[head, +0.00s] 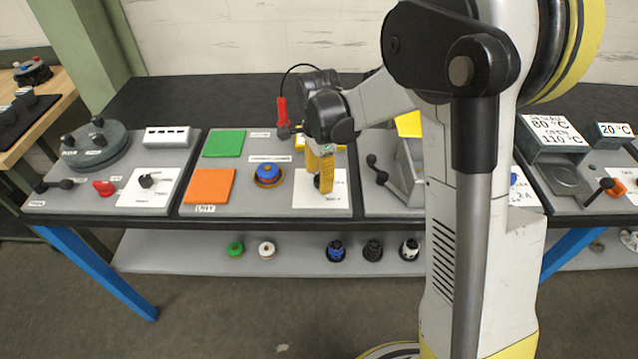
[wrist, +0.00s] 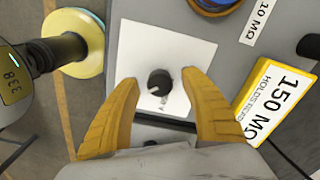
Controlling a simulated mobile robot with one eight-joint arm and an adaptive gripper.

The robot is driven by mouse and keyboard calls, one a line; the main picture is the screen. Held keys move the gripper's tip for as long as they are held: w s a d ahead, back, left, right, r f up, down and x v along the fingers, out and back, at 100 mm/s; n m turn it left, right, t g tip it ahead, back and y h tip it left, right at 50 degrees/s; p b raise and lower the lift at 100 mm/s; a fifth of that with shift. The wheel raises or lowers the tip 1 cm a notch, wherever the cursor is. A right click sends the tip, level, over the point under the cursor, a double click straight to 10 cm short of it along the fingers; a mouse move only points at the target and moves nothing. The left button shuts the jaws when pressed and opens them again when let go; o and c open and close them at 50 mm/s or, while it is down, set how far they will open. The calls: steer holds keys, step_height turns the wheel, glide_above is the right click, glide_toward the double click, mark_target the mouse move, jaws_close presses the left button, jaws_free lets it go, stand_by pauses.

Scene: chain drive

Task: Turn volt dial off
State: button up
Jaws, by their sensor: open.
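A small black round dial (wrist: 160,82) with a pale pointer mark sits on a white plate (wrist: 196,58) in the wrist view. The small lettering beside the dial is too small to read surely. My gripper (wrist: 159,77) is open, with one yellow finger on each side of the dial and a visible gap to it. In the head view my gripper (head: 322,182) points down over the white plate (head: 338,200), and its fingers largely hide the dial. I cannot tell the exact height of the fingertips above the plate.
A yellow "150 MΩ" display (wrist: 277,105) stands right of the plate in the wrist view. Left of the gripper in the head view are a blue knob (head: 268,172), a green pad (head: 224,143) and an orange pad (head: 209,186). A red-handled probe (head: 282,112) stands behind.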

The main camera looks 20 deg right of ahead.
steer(key=shift+f, duration=0.5)
steer(key=shift+c, duration=0.6)
steer(key=shift+s, duration=0.1)
jaws_close()
